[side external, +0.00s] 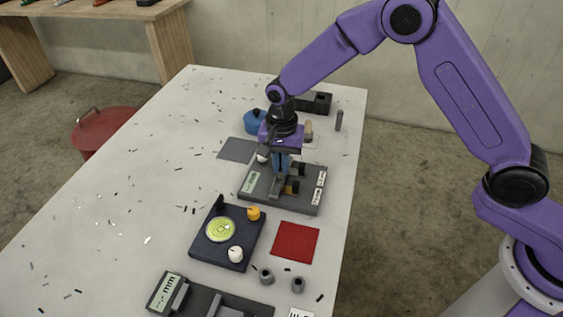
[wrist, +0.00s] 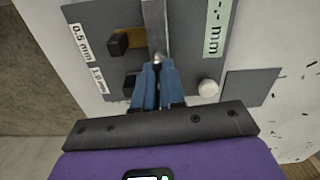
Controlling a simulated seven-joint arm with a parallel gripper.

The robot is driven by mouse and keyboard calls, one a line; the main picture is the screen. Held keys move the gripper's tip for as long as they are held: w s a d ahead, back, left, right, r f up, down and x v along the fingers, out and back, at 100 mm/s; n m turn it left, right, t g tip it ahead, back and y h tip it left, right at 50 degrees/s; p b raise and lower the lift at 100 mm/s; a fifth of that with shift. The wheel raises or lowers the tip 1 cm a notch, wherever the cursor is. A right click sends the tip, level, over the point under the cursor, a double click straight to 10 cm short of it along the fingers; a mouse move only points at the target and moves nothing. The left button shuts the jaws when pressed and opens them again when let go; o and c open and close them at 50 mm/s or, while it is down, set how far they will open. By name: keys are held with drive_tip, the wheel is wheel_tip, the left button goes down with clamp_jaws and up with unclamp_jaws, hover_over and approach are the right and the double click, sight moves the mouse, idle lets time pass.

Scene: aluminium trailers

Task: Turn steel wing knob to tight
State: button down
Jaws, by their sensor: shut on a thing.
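My gripper (wrist: 157,72) points down with its blue fingers close together over a grey plate (wrist: 186,82). It also shows in the side view (side external: 281,172), low over the same plate. The fingers are shut on a small bright steel piece (wrist: 157,58), which I take to be the steel wing knob. The fingers hide most of it, so its angle and any tight mark cannot be read. A steel bar (wrist: 154,22) runs along the plate just beyond the fingertips. The plate has a display (wrist: 217,28) reading "-.- mm" and labels "0.5 mm" and "1.0 mm".
Black blocks (wrist: 118,44) and a white round knob (wrist: 208,88) flank the fingers. A dark fixture with a green dial (side external: 221,229), a red square (side external: 296,242) and another measuring fixture (side external: 200,300) lie nearer the camera. A blue object (side external: 254,121) stands behind. The table's left side is mostly clear.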

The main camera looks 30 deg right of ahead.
idle(0.3)
drive_tip(key=c, duration=1.2)
unclamp_jaws()
drive_tip(key=shift+r, duration=0.15)
wheel_tip(320, 180, up, 17)
drive_tip(key=shift+r, duration=0.1)
drive_tip(key=s+d+f+n, duration=0.1)
drive_tip(key=s+d+n, duration=0.5)
drive_tip(key=s, duration=0.5)
drive_tip(key=s+d+f+n, duration=0.1)
drive_tip(key=s+d+n, duration=0.6)
drive_tip(key=s, duration=0.3)
drive_tip(key=s+d+f+n, duration=0.1)
drive_tip(key=s+d+n, duration=0.6)
drive_tip(key=s, duration=0.4)
drive_tip(key=shift+s+d+n, duration=0.25)
drive_tip(key=shift+s+n, duration=0.05)
drive_tip(key=shift+s, duration=0.05)
